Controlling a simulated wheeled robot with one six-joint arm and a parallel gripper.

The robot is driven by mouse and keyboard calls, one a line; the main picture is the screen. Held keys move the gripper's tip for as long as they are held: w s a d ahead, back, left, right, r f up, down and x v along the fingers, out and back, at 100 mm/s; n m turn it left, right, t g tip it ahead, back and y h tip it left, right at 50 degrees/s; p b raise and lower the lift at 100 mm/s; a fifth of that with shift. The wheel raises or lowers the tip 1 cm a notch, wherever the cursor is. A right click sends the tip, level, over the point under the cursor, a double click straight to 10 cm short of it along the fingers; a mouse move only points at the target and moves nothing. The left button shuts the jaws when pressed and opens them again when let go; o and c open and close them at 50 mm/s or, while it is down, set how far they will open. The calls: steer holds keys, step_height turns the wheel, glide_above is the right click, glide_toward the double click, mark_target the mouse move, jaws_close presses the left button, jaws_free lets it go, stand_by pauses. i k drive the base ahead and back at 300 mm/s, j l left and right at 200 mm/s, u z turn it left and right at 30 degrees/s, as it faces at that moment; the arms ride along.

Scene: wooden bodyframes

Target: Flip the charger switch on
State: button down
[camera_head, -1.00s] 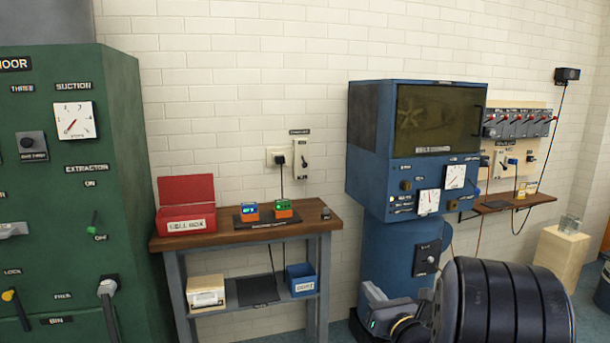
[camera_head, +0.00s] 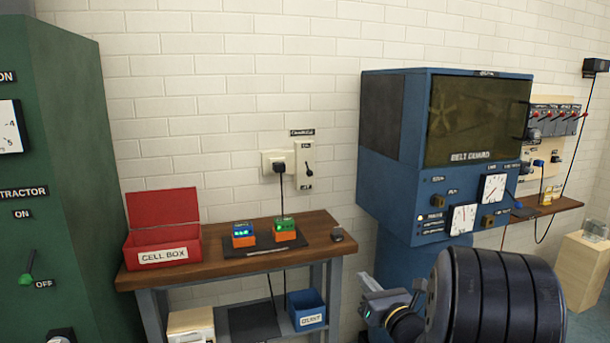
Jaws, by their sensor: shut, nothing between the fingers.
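The charger switch (camera_head: 304,165) is a beige wall plate with a small black lever, above the back of the wooden workbench. A dark label sits above the plate, with smaller marks at its top and bottom that are too small to read. The lever appears to point down, toward the bottom mark. My gripper (camera_head: 364,290) shows at the lower middle, right of the workbench and beside my dark ribbed arm. It is shut and empty, well apart from and below the switch.
A black plug (camera_head: 279,167) with a hanging cable is left of the switch. The workbench (camera_head: 205,262) holds a red cell box (camera_head: 162,257) and two small orange chargers on a dark mat. A blue belt guard machine (camera_head: 385,160) stands right. A green cabinet (camera_head: 75,150) stands left.

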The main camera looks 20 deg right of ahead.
mark_target(310, 173)
steer(key=i+l, duration=0.1)
steer(key=i, duration=0.75)
steer(key=i+l, duration=0.1)
steer(key=i, duration=0.8)
